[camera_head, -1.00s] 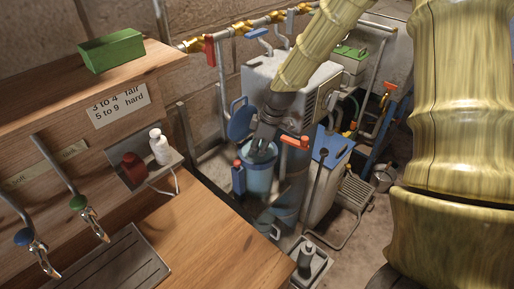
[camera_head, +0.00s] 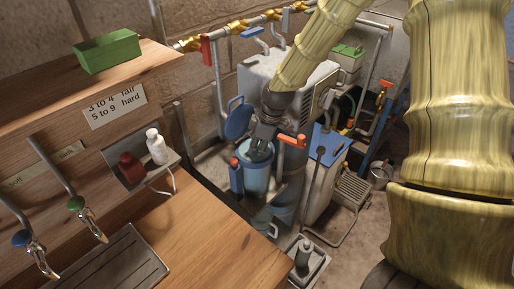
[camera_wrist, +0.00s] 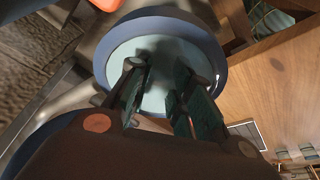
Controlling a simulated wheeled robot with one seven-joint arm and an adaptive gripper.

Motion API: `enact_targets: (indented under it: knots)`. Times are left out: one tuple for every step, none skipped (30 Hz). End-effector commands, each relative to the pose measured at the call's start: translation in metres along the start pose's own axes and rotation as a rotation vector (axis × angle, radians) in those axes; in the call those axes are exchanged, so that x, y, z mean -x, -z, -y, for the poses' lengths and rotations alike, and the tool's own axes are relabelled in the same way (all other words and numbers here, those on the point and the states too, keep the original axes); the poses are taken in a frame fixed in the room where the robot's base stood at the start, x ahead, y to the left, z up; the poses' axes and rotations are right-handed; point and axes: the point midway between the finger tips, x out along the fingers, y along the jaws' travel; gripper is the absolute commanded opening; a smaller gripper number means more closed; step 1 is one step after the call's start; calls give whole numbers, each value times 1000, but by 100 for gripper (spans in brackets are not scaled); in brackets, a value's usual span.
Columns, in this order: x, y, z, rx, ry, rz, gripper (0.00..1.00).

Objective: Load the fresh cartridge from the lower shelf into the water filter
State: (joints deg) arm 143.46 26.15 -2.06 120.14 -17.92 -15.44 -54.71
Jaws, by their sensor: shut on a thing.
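The water filter is a blue, upright canister (camera_head: 256,178) in the middle of the head view. Its round blue lid (camera_head: 238,121) stands open on the left. My gripper (camera_head: 262,146) points down into the canister's mouth. In the wrist view, the blue rim (camera_wrist: 215,50) of the canister surrounds my gripper's fingers (camera_wrist: 160,95). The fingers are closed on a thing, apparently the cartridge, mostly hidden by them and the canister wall. A pale round surface shows around the fingertips; I cannot tell whether it is the cartridge's top or the canister's inside.
A wooden counter (camera_head: 215,235) with taps fills the lower left. Pipes and a grey box (camera_head: 268,80) stand behind.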

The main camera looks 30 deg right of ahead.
Motion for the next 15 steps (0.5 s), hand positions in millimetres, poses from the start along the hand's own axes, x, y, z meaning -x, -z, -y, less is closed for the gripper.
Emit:
enact_targets:
  knots:
    - [-1,0,0,0,0,0,0]
    - [-1,0,0,0,0,0,0]
    - [-2,0,0,0,0,0,0]
    - [-2,0,0,0,0,0,0]
    - [-2,0,0,0,0,0,0]
    - [-2,0,0,0,0,0,0]
    - [-3,-1,0,0,0,0,0]
    - [-3,-1,0,0,0,0,0]
    - [-3,-1,0,0,0,0,0]
    - [-3,0,0,0,0,0,0]
    - [-3,0,0,0,0,0,0]
    - [-3,0,0,0,0,0,0]
    - [-3,0,0,0,0,-1,0]
    - [-3,0,0,0,0,-1,25]
    - [-3,0,0,0,0,0,32]
